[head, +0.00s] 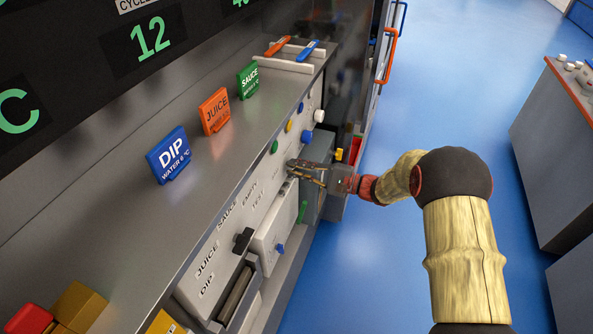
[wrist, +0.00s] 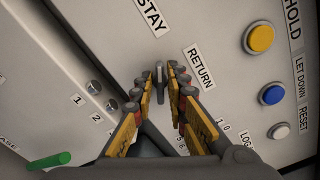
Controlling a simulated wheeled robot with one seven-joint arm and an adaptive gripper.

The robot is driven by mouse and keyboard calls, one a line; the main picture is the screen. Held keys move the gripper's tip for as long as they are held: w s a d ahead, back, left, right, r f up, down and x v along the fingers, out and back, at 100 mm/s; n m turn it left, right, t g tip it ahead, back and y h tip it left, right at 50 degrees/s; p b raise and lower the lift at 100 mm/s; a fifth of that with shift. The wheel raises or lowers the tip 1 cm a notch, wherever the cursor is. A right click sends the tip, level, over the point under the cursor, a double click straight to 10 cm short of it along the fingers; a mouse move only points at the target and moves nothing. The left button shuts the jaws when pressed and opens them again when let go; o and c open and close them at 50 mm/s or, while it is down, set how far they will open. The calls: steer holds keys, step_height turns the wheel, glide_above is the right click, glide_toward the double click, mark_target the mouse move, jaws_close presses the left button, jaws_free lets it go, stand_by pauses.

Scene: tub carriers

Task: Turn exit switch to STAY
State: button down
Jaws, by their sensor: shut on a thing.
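The exit switch (wrist: 160,72) is a small grey knob on the white panel, seen between my fingertips in the wrist view. The STAY label (wrist: 151,14) is above it and the RETURN label (wrist: 199,68) is to its right. My gripper (wrist: 160,82) is shut on the switch, with one yellow-and-grey finger on each side. In the head view, my gripper (head: 293,167) reaches the panel front from the right and hides the switch. I cannot tell which label the switch points to.
Yellow (wrist: 260,39), blue (wrist: 271,94) and white (wrist: 280,131) buttons sit right of the switch. Two grey studs (wrist: 94,87) and a green handle (wrist: 48,161) are to the left. DIP (head: 169,155), JUICE (head: 214,111) and SAUCE (head: 248,80) signs stand on the ledge. Blue floor is clear.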

steer(key=shift+f, duration=0.1)
stand_by(0.3)
steer(key=c, duration=1.9)
jaws_free()
steer(key=shift+o, duration=0.3)
steer(key=shift+d, duration=0.1)
steer(key=v, duration=1.2)
